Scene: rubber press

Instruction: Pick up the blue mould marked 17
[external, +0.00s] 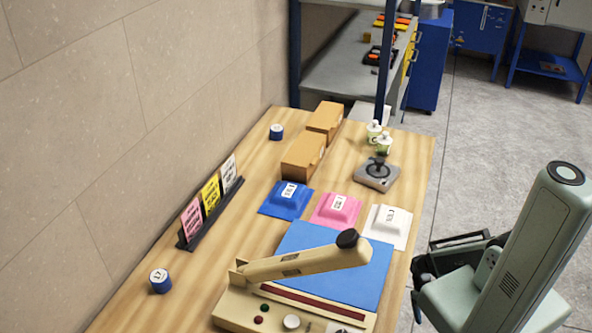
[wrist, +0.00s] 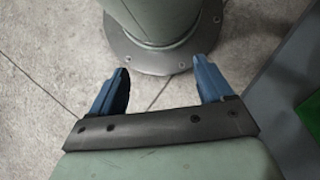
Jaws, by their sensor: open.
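A blue mould (external: 287,199) with a raised middle and a white label lies on the wooden table, left of a pink mould (external: 336,210) and a white mould (external: 387,226). The labels are too small to read surely. My gripper (wrist: 164,78) is open and empty in the wrist view, its two blue fingers apart above the grey floor. In the external view, its dark end (external: 450,255) is off the table's right edge, well away from the blue mould.
A beige press (external: 290,290) with a long lever and a blue mat (external: 355,282) fill the table front. A sign holder (external: 212,212), round blue-white containers (external: 160,281), cardboard boxes (external: 303,156), a grey stamp-like tool (external: 377,174) and cups (external: 383,145) surround the moulds.

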